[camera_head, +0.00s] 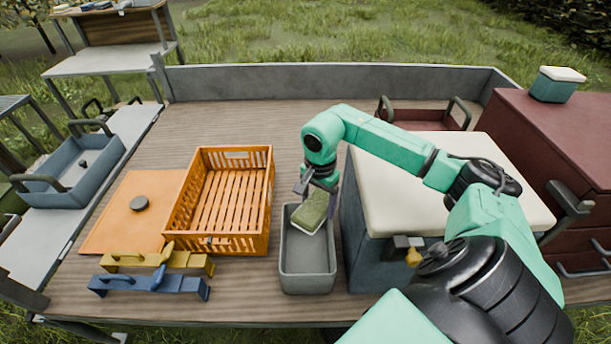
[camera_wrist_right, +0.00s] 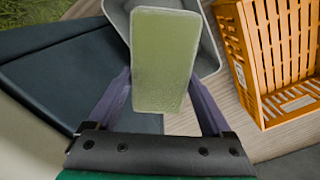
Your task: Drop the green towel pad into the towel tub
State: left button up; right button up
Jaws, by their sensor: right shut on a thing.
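The green towel pad (camera_head: 312,209) is held in my right gripper (camera_head: 318,196), above the back part of the grey towel tub (camera_head: 308,283). In the right wrist view the pad (camera_wrist_right: 162,60) sits between the two fingers (camera_wrist_right: 160,98), with part of the grey tub (camera_wrist_right: 208,58) behind it. The pad looks tilted in the head view. The tub stands on the wooden bed and the part of its inside that shows looks empty. My left gripper is not in view.
An orange slatted crate (camera_head: 267,190) stands left of the tub, and a cooler with a cream lid (camera_head: 450,190) stands close on its right. An orange board (camera_head: 120,215) with a dark disc, and yellow (camera_head: 190,262) and blue (camera_head: 180,284) tools lie further left.

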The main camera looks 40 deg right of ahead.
notch_tip(320, 180, down, 3)
jog(key=shift+a+b, duration=0.1)
jog(key=shift+b, duration=0.65)
notch_tip(320, 180, down, 2)
jog(key=shift+f+b, duration=0.25)
jog(key=shift+b, duration=0.25)
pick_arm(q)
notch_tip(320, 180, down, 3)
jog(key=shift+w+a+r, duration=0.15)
pick_arm(e)
jog(key=o, duration=1.2)
jog(key=shift+w+d, duration=0.1)
jog(key=shift+d, duration=0.1)
jog(key=shift+o, duration=0.2)
notch_tip(320, 180, up, 14)
jog(key=shift+r+b, duration=0.25)
jog(key=shift+b, duration=0.3)
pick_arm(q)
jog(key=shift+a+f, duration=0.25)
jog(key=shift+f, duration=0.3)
